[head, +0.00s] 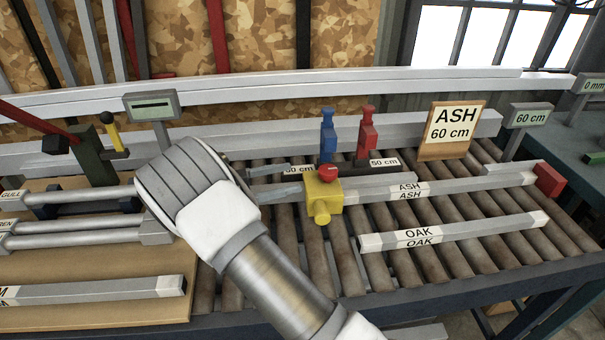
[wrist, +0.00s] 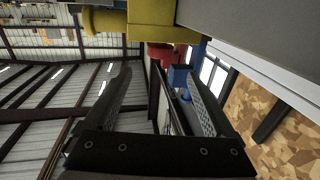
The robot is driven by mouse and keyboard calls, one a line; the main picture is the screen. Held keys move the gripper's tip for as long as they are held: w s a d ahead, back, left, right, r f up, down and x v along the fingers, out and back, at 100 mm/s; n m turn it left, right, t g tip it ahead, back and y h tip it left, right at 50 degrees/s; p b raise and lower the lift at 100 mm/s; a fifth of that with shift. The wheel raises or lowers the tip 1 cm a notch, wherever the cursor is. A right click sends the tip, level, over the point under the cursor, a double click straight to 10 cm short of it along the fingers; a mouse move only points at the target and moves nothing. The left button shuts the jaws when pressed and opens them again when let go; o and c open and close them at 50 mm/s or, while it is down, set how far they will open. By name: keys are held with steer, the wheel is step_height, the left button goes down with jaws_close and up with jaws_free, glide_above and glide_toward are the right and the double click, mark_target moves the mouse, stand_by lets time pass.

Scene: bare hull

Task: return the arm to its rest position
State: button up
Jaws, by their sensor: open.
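My arm rises from the bottom of the head view, and its white and grey wrist covers part of the roller bench. My gripper (head: 292,180) points right, toward a yellow block with a red knob (head: 323,190), and is partly hidden by the wrist. In the wrist view my gripper (wrist: 157,75) has its two dark fingers wide apart, with nothing held between them. The yellow block (wrist: 165,20) shows just past the fingertips at the top of that view. I cannot tell whether the fingers touch it.
An ASH bar (head: 455,184) and an OAK bar (head: 460,231) lie on the rollers. Blue (head: 328,138) and red (head: 367,135) clamps stand behind the yellow block. An ASH 60 cm sign (head: 452,130) stands at the back. Several bars lie on a board (head: 90,312) at left.

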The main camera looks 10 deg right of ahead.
steer(key=shift+a, duration=0.45)
